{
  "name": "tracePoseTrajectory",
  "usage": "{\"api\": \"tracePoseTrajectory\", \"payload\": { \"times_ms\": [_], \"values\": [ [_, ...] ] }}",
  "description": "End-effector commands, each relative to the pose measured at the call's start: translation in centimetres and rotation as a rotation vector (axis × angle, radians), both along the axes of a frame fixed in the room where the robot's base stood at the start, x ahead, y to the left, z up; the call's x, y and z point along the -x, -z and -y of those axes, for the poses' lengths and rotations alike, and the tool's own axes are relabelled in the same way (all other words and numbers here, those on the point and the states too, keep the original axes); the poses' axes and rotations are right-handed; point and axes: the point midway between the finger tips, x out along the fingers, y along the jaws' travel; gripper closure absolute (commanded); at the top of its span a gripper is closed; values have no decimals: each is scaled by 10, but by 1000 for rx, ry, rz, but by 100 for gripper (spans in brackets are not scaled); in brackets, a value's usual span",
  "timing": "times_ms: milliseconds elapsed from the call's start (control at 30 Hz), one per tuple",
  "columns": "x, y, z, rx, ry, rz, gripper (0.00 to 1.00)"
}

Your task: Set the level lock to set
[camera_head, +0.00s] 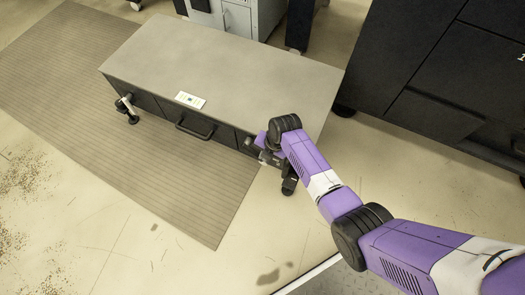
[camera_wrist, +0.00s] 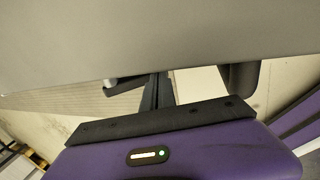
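A low dark cabinet (camera_head: 221,133) with a grey top stands on the floor. At its front left corner is a lever with a pale handle (camera_head: 124,104) above a black foot. A similar pale part (camera_head: 267,158) and black foot (camera_head: 289,186) show at the front right corner, partly covered by my wrist. I cannot tell which part is the level lock. My gripper (camera_head: 266,148) is at that right corner, below the top's edge. In the wrist view, dark fingers (camera_wrist: 156,91) reach under the grey top, close to a pale-ended dark part (camera_wrist: 121,82). Their opening and any contact are unclear.
A black drawer handle (camera_head: 194,131) sticks out from the cabinet front. A white label (camera_head: 190,100) lies on the top. A ribbed mat (camera_head: 75,75) spreads under and left of the cabinet. A large black machine (camera_head: 440,85) stands at right. The front floor is clear.

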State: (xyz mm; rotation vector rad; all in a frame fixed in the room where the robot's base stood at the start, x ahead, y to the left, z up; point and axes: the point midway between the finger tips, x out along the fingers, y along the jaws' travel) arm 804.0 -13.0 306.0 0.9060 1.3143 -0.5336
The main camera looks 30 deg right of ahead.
Motion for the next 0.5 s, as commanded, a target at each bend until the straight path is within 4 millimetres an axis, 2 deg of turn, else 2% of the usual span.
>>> {"api": "tracePoseTrajectory", "payload": {
  "times_ms": [500],
  "values": [
    [-5,38,-4,-9,-3,13,100]
  ]
}}
